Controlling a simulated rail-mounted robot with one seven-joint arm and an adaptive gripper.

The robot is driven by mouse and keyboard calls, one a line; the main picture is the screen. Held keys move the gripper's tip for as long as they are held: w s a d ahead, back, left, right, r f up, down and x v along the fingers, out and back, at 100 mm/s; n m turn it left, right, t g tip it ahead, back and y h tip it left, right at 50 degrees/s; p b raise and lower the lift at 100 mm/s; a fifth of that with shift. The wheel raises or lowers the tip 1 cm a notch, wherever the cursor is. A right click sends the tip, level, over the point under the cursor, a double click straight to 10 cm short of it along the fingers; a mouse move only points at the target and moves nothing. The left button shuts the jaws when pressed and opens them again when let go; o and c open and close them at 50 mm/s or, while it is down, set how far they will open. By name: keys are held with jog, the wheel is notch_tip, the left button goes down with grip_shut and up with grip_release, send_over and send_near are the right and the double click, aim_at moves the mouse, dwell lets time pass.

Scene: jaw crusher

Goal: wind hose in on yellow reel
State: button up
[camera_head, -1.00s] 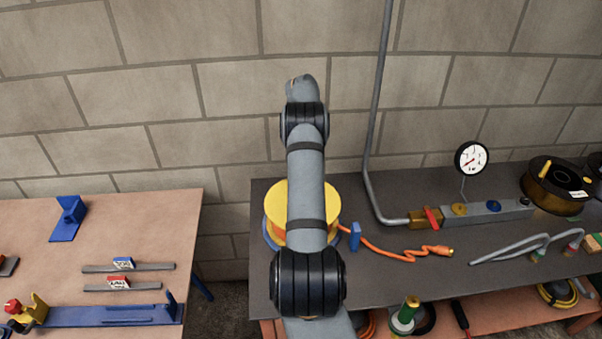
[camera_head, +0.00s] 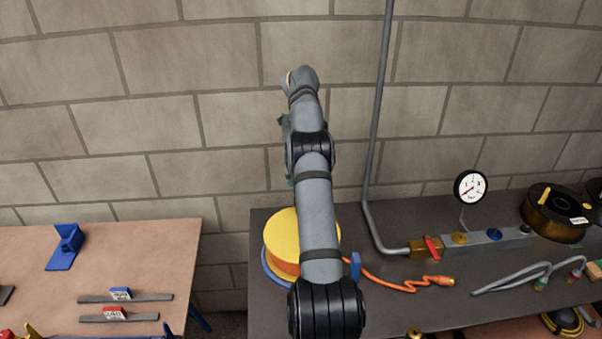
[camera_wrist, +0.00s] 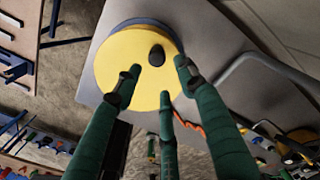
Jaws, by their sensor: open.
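The yellow reel (camera_head: 283,233) sits on the dark bench, partly hidden behind my arm in the head view. In the wrist view the yellow reel (camera_wrist: 119,65) shows its round top face with a dark knob (camera_wrist: 157,55) near its rim. The orange hose (camera_head: 392,284) runs from the reel to the right across the bench, past a small blue block (camera_head: 355,266), and ends in a loose fitting. My gripper (camera_wrist: 160,82) is open, with its green fingers spread over the reel and around the knob's side of it. No finger clearly touches the knob.
A grey pipe (camera_head: 372,150) comes down the wall to a brass valve with a red lever (camera_head: 433,248). A pressure gauge (camera_head: 470,187) and a dark reel (camera_head: 556,213) stand further right. A wooden table (camera_head: 130,256) with rulers is at left, across a gap.

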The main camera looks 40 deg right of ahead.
jog(key=shift+a+r, duration=0.1)
jog(key=shift+r, duration=0.55)
jog(key=shift+f, duration=0.15)
notch_tip(320, 180, down, 12)
jog(key=shift+w+r, duration=0.1)
jog(key=shift+a, duration=0.1)
dwell(0.6)
jog(key=shift+r, duration=0.1)
